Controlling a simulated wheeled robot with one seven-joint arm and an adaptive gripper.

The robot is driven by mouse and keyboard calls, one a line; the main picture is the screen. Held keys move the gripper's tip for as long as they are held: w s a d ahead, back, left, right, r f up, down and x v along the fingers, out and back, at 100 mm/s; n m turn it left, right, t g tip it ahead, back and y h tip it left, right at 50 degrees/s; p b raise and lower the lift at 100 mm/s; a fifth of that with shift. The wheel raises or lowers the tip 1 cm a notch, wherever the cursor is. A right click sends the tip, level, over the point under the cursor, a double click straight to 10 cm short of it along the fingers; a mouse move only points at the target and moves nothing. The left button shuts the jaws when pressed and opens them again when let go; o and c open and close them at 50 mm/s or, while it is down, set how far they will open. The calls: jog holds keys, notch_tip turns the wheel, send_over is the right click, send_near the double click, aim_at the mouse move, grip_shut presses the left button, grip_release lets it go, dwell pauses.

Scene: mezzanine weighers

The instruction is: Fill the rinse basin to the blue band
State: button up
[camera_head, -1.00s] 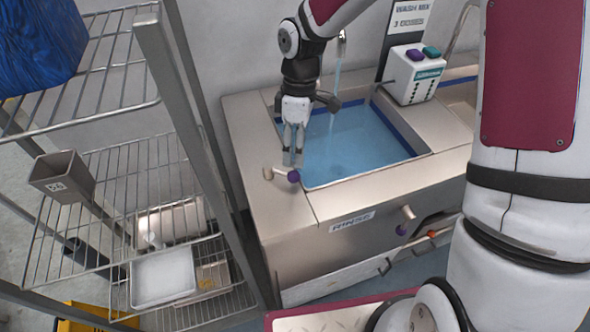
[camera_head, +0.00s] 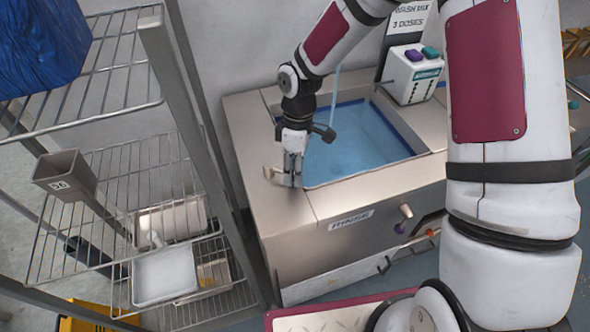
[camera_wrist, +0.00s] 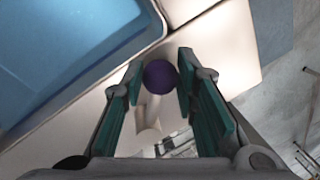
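The rinse basin (camera_head: 313,196) holds light blue water (camera_head: 355,145). A dark blue band (camera_head: 397,122) shows along its inner wall just above the water. A thin stream (camera_head: 336,88) falls into the basin from above. A pale lever (camera_head: 271,174) with a purple ball knob (camera_wrist: 160,76) sits on the counter at the basin's front left corner. My gripper (camera_head: 294,183) is lowered over this lever. In the wrist view the teal-padded fingers of my gripper (camera_wrist: 160,72) stand open on either side of the knob, with small gaps visible. The head view hides the knob behind the fingers.
A white box (camera_head: 413,78) with purple and green buttons stands on the back right rim. A pale handle (camera_head: 405,212) with a purple knob sticks out of the counter front. A wire rack (camera_head: 150,180) with trays stands close on the left.

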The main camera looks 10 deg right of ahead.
grip_shut()
jog(key=shift+s, duration=0.15)
jog(key=m, duration=0.1)
jog(key=s+a+m+p, duration=0.1)
jog(key=m, duration=0.1)
jog(key=s+m, duration=0.1)
jog(key=shift+a+r+y+p, duration=0.1)
jog(key=shift+a+y+p, duration=0.2)
jog(key=shift+a+p, duration=0.1)
jog(key=m, duration=0.1)
jog(key=s+a+m+p, duration=0.1)
jog(key=m, duration=0.1)
jog(key=shift+a+t, duration=0.3)
jog(key=shift+t, duration=0.1)
jog(key=shift+s+a+m+y+p, duration=0.15)
jog(key=shift+a+m, duration=0.15)
jog(key=shift+m, duration=0.3)
jog(key=shift+a+m+y+p, duration=0.15)
jog(key=shift+a+m, duration=0.15)
jog(key=shift+m, duration=0.3)
jog(key=o, duration=1)
grip_release()
jog(key=shift+a, duration=0.1)
